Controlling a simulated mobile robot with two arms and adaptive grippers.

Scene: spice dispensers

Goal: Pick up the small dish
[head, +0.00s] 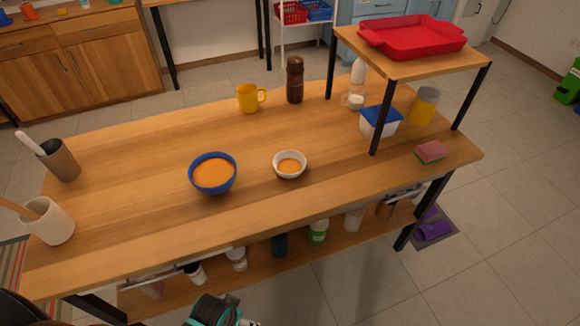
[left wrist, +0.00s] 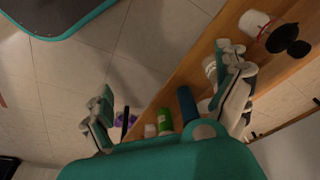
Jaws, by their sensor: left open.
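The small dish (head: 289,164) is a small white bowl, orange inside, standing upright near the middle of the wooden table in the head view. A larger blue bowl (head: 213,174), also orange inside, stands to its left. My left gripper (head: 212,312) is partly in view at the bottom edge of the head view, in front of the table and apart from the dish. In the left wrist view my left gripper (left wrist: 168,100) has its fingers spread wide with nothing between them. The dish does not show in that view. My right gripper is not in view.
The table (head: 130,150) holds a yellow mug (head: 248,98), a brown mill (head: 294,80), a lidded tub (head: 380,121) and a pink sponge (head: 431,151). A raised shelf (head: 400,66) stands at the right. Bottles line the lower shelf. The tabletop around the dish is clear.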

